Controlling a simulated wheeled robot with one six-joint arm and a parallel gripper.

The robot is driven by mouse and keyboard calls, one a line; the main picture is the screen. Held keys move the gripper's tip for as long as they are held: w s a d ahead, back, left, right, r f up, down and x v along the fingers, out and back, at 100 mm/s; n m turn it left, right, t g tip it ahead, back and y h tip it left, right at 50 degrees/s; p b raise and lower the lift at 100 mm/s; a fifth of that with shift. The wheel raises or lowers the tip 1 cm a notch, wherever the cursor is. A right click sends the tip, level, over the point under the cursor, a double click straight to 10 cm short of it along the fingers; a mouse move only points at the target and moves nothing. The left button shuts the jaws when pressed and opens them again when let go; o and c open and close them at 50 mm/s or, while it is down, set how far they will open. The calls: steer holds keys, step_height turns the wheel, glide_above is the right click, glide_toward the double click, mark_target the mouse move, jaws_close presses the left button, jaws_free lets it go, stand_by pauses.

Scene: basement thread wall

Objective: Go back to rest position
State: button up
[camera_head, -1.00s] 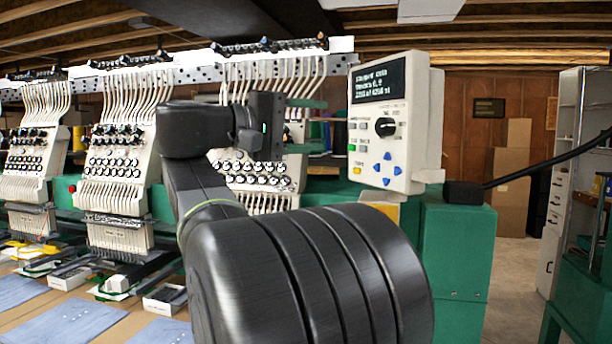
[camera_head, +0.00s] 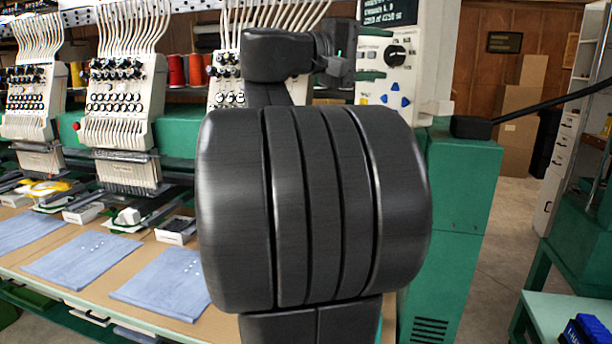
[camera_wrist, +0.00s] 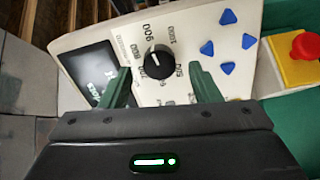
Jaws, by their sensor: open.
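My gripper (camera_head: 382,62) is in the upper middle of the head view, at the end of my black arm, in front of the white control panel (camera_head: 408,85). In the wrist view my gripper (camera_wrist: 160,70) is open and points at the control panel (camera_wrist: 185,30). The panel's black dial (camera_wrist: 156,64) shows between the fingers. Blue arrow buttons and a dark display are on the panel. I cannot tell whether the fingers touch it. My arm hides part of the machine in the head view.
White embroidery heads (camera_head: 125,105) stand in a row at left, above a table (camera_head: 95,275) with blue cloths (camera_head: 80,262). A green cabinet (camera_head: 458,215) stands right of my arm. A red button (camera_wrist: 306,45) on a yellow box is beside the panel. Bare floor (camera_head: 510,215) lies at right.

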steer(key=shift+x, duration=0.9)
